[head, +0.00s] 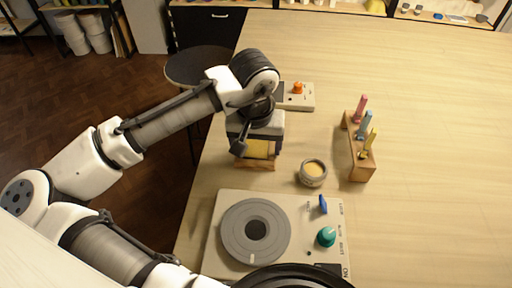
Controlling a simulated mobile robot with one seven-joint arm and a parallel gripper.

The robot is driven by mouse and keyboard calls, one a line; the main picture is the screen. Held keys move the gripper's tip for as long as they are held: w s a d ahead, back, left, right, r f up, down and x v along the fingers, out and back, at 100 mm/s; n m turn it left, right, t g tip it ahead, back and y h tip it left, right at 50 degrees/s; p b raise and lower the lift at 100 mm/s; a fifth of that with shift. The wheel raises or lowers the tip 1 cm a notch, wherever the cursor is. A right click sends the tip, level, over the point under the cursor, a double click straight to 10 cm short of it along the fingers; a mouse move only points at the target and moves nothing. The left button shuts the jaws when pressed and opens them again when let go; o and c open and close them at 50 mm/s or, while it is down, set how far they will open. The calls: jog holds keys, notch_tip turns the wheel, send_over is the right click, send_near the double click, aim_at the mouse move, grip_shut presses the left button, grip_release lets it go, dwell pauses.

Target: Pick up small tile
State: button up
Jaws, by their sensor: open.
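My gripper (258,149) points down near the left edge of the table. Its dark fingers are apart, and a yellow flat piece (257,149) shows between them. The yellow piece looks like the small tile, but I cannot tell for sure. It stands at or on a low wooden block (254,164). The hand hides its upper part, and I cannot tell whether the fingers touch it.
A panel with a grey disc (240,223), a blue lever (323,204) and a green knob (326,237) lies in front. A small cup (313,172) and a wooden rack (359,152) with coloured pegs stand right. A box with an orange knob (298,88) sits behind. The table's right side is clear.

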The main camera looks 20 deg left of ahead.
aim_at(256, 150)
jog(key=c, duration=1.1)
jog(key=shift+r, duration=0.1)
notch_tip(256, 150, up, 20)
jog(key=b, duration=0.1)
